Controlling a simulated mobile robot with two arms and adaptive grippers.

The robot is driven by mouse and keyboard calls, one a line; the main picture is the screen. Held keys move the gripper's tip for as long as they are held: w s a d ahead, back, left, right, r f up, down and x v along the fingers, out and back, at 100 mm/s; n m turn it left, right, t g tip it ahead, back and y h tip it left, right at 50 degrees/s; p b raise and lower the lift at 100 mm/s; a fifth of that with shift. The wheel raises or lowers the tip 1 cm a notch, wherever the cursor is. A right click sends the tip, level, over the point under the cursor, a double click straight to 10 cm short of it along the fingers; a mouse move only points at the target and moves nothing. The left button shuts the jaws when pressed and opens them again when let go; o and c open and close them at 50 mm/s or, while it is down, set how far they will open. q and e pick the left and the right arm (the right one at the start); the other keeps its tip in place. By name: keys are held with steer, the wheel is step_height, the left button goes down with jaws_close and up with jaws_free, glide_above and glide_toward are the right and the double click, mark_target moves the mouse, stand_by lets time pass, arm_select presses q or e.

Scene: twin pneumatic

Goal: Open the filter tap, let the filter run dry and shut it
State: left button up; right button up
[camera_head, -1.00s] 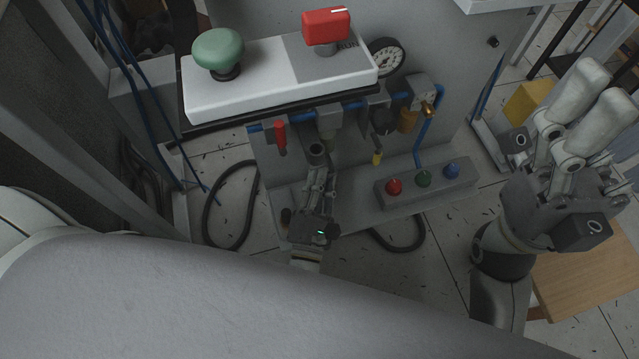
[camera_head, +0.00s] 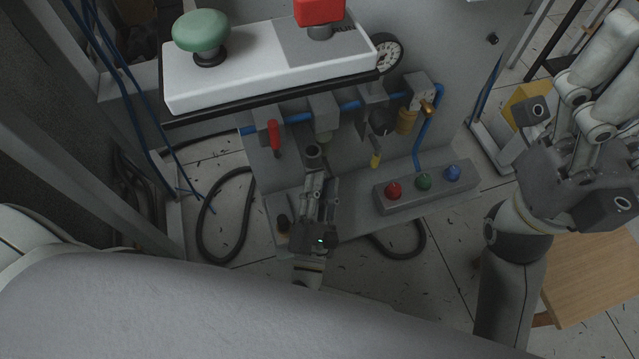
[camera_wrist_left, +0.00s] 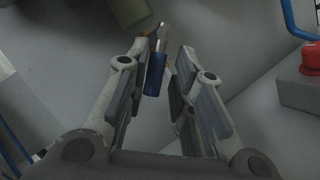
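In the left wrist view, a small tap lever with a blue grip (camera_wrist_left: 156,73) hangs below the edge of an olive filter bowl (camera_wrist_left: 128,8). My left gripper (camera_wrist_left: 161,72) is open, with one finger on each side of the lever. The lever looks nearer the left finger; I cannot tell whether they touch. In the head view my left gripper (camera_head: 321,180) points up the panel below the filter (camera_head: 323,120), and the lever is hidden there. My right gripper (camera_head: 600,95) is raised at the right edge, close to the camera; its opening is unclear.
A white box with a green knob (camera_head: 203,34) and red knob (camera_head: 318,10) overhangs the panel. A red lever (camera_head: 273,136), gauge (camera_head: 386,53) and yellow-tipped part (camera_head: 375,160) are nearby. A block with red, green and blue buttons (camera_head: 428,188) lies to the right.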

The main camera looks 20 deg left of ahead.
arm_select(q)
steer(key=shift+o, duration=0.6)
steer(key=shift+r, duration=0.15)
steer(key=a+v, duration=0.1)
steer(key=v, duration=0.6)
steer(key=shift+s+d, duration=0.2)
steer(key=shift+d, duration=0.3)
stand_by(6.0)
